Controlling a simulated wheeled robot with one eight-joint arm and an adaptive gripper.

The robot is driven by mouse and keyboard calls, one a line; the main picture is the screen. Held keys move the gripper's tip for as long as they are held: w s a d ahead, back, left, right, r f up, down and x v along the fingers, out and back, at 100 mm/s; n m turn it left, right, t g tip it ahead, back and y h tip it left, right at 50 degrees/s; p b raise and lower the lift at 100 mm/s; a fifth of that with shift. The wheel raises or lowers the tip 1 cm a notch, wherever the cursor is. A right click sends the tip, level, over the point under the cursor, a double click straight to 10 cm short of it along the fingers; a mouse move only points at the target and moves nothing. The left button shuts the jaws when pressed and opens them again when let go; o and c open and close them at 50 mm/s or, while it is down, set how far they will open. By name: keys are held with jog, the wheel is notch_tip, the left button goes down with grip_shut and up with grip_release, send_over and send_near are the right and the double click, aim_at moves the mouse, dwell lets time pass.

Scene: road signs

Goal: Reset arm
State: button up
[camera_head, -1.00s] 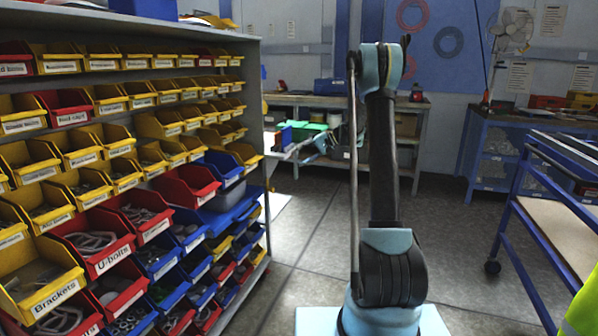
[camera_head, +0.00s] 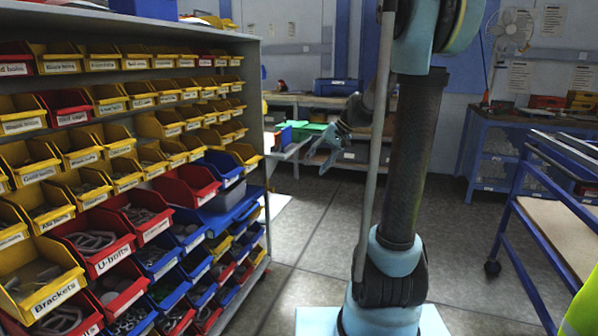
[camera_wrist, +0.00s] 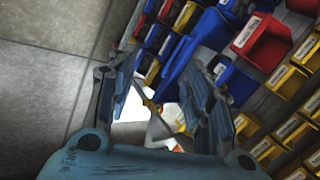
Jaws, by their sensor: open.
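My gripper (camera_head: 320,158) shows in the head view left of my upright arm, hanging in the air in front of the back workbench. Beyond the fingers are the bin rack's coloured bins and a pale patch on the floor.
A grey rack (camera_head: 257,95) full of yellow, red and blue bins stands on the left. A workbench (camera_head: 300,98) with a green item (camera_head: 308,131) is at the back. A blue trolley (camera_head: 512,205) stands on the right. The grey floor (camera_head: 455,240) between is clear.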

jog(key=s+d+f+h, duration=0.2)
jog(key=s+d+f, duration=0.2)
jog(key=s, duration=0.6)
jog(key=s+d+f+h, duration=0.2)
jog(key=s+d+f, duration=0.2)
jog(key=s, duration=0.6)
jog(key=s+d+f+t+h, duration=0.1)
jog(key=s+d+f, duration=0.3)
jog(key=s, duration=0.6)
notch_tip(320, 180, down, 2)
jog(key=shift+s+d+f+n+h, duration=0.1)
jog(key=shift+s+d+n+h, duration=0.15)
jog(key=shift+h, duration=0.55)
jog(key=shift+w+f, duration=0.15)
jog(key=shift+w, duration=0.35)
jog(key=shift+c, duration=0.2)
